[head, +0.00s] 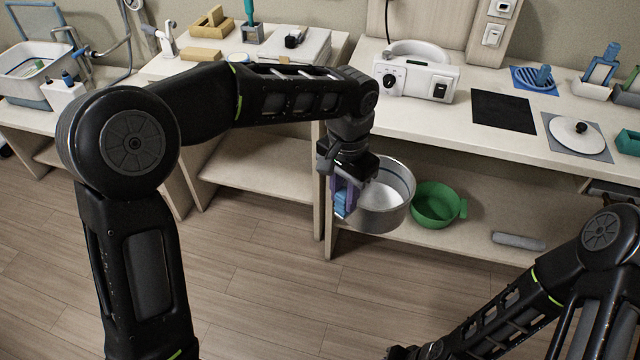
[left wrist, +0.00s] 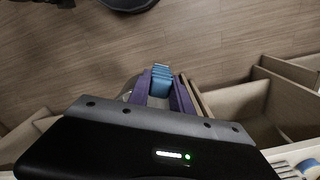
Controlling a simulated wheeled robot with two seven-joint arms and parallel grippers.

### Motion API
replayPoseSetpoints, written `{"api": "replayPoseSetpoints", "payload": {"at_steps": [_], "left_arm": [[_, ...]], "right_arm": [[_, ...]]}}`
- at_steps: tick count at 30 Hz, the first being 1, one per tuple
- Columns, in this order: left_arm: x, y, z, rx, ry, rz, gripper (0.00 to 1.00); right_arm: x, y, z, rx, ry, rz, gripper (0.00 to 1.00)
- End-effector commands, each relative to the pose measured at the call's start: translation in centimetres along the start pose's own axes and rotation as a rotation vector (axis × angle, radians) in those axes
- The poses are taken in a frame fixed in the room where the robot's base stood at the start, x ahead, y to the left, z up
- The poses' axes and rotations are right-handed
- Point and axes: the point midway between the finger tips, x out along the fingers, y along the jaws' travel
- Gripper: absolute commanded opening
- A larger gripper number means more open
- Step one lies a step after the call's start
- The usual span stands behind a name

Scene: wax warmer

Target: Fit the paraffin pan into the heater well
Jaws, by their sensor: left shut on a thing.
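The paraffin pan (head: 388,212) is a round silver metal pan with a blue grip (head: 342,200). My left gripper (head: 346,192) has purple fingers and is shut on the blue grip, holding the pan in the air in front of the counter. The left wrist view shows the blue grip (left wrist: 161,80) between the fingers; the pan is mostly hidden there. The white heater (head: 418,78) stands on the counter behind and above the pan, with a knob on its front and a round white rim (head: 418,50) on top. Its well's inside is barely visible. My right gripper is barely in view at the bottom edge.
A green bowl (head: 436,204) and a grey roll (head: 518,241) are on the lower shelf. A black mat (head: 503,112) lies right of the heater, and a white lid (head: 577,133) lies further right. The counter's front edge lies between pan and heater.

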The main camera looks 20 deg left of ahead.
Motion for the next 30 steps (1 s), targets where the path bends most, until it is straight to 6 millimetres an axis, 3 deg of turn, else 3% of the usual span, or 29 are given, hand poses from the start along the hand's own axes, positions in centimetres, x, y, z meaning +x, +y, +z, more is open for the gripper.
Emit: {"api": "replayPoseSetpoints", "payload": {"at_steps": [3, 9, 23, 30], "left_arm": [[-0.9, 2.4, -0.5, 0.109, 0.001, 0.0, 0.0], [-1.6, 4.4, -0.9, 0.206, 0.001, 0.0, 0.0], [-1.5, 4.7, -1.1, 0.231, 0.001, 0.001, 0.0], [0.6, 5.3, -3.2, 0.39, -0.002, 0.004, 0.0]], "right_arm": [[0.0, 0.0, 0.0, 0.0, 0.0, 0.0, 0.36], [0.0, 0.0, 0.0, 0.0, 0.0, 0.0, 0.36], [0.0, 0.0, 0.0, 0.0, 0.0, 0.0, 0.36], [0.0, 0.0, 0.0, 0.0, 0.0, 0.0, 0.36]]}}
